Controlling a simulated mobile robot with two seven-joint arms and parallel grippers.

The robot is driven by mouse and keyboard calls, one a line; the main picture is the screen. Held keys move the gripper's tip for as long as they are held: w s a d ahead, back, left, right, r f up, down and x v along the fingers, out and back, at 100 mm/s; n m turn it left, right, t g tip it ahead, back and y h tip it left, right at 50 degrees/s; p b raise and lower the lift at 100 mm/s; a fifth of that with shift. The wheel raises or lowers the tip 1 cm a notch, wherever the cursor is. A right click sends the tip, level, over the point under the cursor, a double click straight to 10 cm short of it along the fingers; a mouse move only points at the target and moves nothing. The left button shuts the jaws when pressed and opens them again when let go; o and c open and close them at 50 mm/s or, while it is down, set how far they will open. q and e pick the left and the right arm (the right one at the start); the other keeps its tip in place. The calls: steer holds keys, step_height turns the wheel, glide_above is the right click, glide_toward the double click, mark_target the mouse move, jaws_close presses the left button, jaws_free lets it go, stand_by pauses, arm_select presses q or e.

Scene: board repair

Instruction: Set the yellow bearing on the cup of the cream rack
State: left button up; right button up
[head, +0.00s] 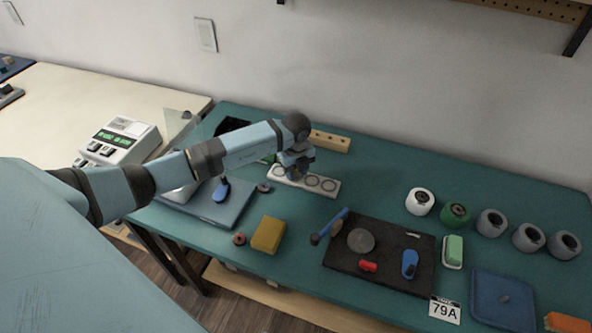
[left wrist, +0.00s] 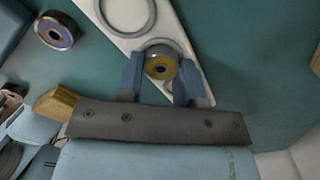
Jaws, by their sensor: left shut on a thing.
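The yellow bearing (left wrist: 160,66) sits between the two fingers of my left gripper (left wrist: 161,82) in the left wrist view. The gripper is shut on it. In the head view my left gripper (head: 294,174) is over the left part of the cream rack (head: 326,193) and hides the bearing. The rack is a pale strip with ring-shaped cups; two rings show to the right of the gripper. In the left wrist view the bearing appears over a ring of the rack (left wrist: 173,20); whether it touches the cup, I cannot tell. My right gripper is not in view.
A loose bearing (head: 264,187) lies left of the rack; it also shows in the left wrist view (left wrist: 56,30). A wooden block (head: 331,141) stands behind the rack. A yellow box (head: 268,235) and a dark mat with tools (head: 343,283) are in front. Several rolls stand at right.

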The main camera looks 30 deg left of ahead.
arm_select(q)
steer(key=shift+f, duration=0.2)
stand_by(0.6)
steer(key=shift+s, duration=0.1)
steer(key=o, duration=0.9)
steer(key=shift+f, duration=0.15)
steer(key=shift+s+f, duration=0.1)
steer(key=shift+c, duration=0.2)
